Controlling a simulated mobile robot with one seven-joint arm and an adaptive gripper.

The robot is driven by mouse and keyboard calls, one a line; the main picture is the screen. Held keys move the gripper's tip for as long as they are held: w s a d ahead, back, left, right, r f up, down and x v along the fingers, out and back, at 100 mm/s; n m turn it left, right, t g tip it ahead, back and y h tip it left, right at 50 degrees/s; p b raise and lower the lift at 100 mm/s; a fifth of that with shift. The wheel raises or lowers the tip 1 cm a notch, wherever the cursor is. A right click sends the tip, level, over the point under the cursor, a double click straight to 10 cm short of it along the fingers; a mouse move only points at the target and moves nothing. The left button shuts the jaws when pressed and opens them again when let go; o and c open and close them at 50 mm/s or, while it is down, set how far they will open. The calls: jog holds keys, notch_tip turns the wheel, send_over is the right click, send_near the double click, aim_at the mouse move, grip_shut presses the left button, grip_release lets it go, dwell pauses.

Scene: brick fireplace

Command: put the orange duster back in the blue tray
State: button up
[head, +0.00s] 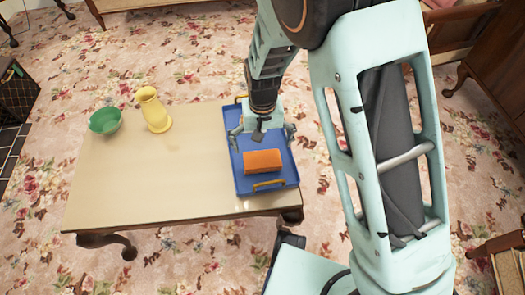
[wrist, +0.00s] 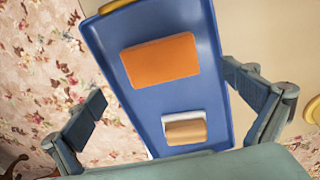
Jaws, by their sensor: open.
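The orange duster (head: 262,161) is a block lying inside the blue tray (head: 240,180), toward the tray's near end in the head view. In the wrist view the orange duster (wrist: 160,61) lies flat on the floor of the blue tray (wrist: 217,75), with blue showing around it. My gripper (head: 262,134) is above the tray, beyond the duster in the head view. Its fingers are spread wide and nothing is between them. In the wrist view the fingers stand on either side of the tray, apart from the duster.
A small tan and white block (wrist: 185,129) also lies in the tray. The tray has yellow handles and sits at the right end of the table (head: 150,190). A yellow pitcher (head: 153,110) and green bowl (head: 105,121) stand at the back left. The table's middle is clear.

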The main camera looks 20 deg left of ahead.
notch_tip(320, 180, up, 4)
jog(key=shift+p, duration=0.4)
